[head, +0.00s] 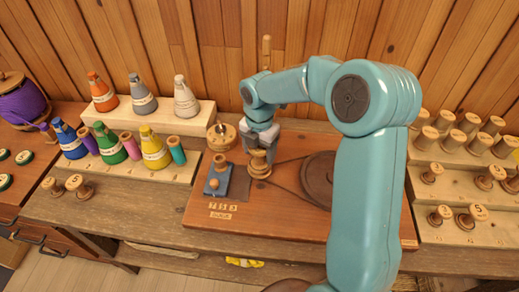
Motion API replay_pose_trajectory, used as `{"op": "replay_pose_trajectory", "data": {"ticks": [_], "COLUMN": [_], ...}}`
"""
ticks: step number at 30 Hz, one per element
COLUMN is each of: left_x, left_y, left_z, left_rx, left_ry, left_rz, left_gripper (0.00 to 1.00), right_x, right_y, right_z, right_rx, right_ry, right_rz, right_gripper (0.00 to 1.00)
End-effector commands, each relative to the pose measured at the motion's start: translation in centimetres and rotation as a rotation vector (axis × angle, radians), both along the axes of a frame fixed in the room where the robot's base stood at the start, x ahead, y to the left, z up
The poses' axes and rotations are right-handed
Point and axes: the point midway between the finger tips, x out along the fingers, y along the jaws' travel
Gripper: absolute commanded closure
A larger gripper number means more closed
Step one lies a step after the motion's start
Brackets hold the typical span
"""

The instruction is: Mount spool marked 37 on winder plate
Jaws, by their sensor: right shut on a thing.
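My right gripper (262,136) points down over the winder board (290,222). It is shut on a turned wooden spool (258,158), which is upright just below the jaws. Its number cannot be read. The spool is low over a round wooden base on the board, and I cannot tell whether it is seated there or held just above. A round wooden disc (222,138) stands left of the gripper. A blue block (216,182) with a wooden knob is in front of that. My left gripper is not in view.
A large brown wheel (322,178) fills the board's right part, partly behind my right arm. A rack (150,115) of coloured thread cones stands left. Several wooden spools stand on a stepped rack (470,232) at right. Two spools (78,185) are at far left.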

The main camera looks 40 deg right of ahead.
Motion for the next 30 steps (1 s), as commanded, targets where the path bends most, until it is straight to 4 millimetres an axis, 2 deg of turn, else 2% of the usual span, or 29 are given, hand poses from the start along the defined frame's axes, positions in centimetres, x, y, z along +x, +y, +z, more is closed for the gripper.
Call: {"op": "replay_pose_trajectory", "data": {"ticks": [11, 29, 30], "left_x": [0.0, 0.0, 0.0], "left_y": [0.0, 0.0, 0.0], "left_z": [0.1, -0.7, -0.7], "left_rx": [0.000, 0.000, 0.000], "left_ry": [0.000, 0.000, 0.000], "left_rz": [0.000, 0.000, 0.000], "left_gripper": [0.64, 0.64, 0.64], "right_x": [0.0, 0.0, 0.0], "right_y": [0.0, 0.0, 0.0], "right_z": [-0.1, -1.3, -1.3], "right_rx": [0.000, 0.000, 0.000], "right_ry": [0.000, 0.000, 0.000], "right_rz": [0.000, 0.000, 0.000], "right_gripper": [0.64, 0.64, 0.30]}}
